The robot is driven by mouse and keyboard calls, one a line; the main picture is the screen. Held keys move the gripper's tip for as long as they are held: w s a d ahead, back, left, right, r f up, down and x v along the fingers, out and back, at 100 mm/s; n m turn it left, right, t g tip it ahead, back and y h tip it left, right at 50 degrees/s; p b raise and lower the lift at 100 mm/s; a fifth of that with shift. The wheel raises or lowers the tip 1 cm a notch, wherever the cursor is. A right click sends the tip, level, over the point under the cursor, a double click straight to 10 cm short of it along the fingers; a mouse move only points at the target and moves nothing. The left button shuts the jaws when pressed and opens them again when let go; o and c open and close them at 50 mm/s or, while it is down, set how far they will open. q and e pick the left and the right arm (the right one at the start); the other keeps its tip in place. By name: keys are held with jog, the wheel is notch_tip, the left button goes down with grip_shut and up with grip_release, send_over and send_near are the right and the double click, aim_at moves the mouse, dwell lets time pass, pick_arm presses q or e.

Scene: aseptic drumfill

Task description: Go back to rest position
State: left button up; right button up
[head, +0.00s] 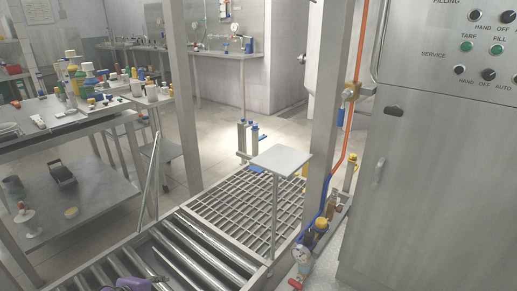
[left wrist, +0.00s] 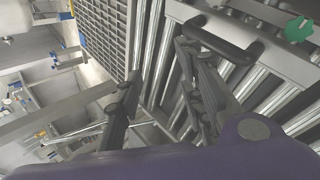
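My left gripper (left wrist: 159,64) shows in the left wrist view with its two dark fingers well apart and nothing between them. It is above the metal rollers (left wrist: 160,50). A purple part of my left arm (head: 135,284) shows at the bottom edge of the head view, over the roller conveyor (head: 190,250). A black handle (left wrist: 226,45) on a grey metal surface lies beyond the right finger in the left wrist view; I cannot tell whether they touch. My right gripper is not in view.
A grating (head: 262,205) adjoins the rollers, with a small plate on a post (head: 280,159) beside it. A steel frame post (head: 181,100) stands left, a control cabinet (head: 430,180) right. A table (head: 60,118) holds several bottles. A green piece (left wrist: 298,29) shows in the wrist view.

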pick_arm(q)
jog(key=s+d+f+m+g+y, duration=0.1)
jog(key=s+d+m, duration=0.35)
jog(key=s, duration=1.35)
jog(key=s+d+f+m+y, duration=0.1)
jog(key=s+d+m, duration=0.35)
jog(key=s, duration=1.25)
jog(key=s+d+f+m+g+y, duration=0.15)
jog(key=s+m, duration=0.55)
jog(key=s, duration=1.1)
jog(key=w+r+t+p, duration=0.1)
jog(key=w+r+p, duration=0.3)
jog(key=r+p, duration=0.8)
jog(key=w+r+t+p, duration=0.2)
jog(key=w+r+p, duration=0.2)
jog(key=r+p, duration=0.7)
jog(key=shift+w+d+r+h+p, duration=0.15)
jog(key=shift+d+r+h+p, duration=0.3)
jog(key=shift+p, duration=0.4)
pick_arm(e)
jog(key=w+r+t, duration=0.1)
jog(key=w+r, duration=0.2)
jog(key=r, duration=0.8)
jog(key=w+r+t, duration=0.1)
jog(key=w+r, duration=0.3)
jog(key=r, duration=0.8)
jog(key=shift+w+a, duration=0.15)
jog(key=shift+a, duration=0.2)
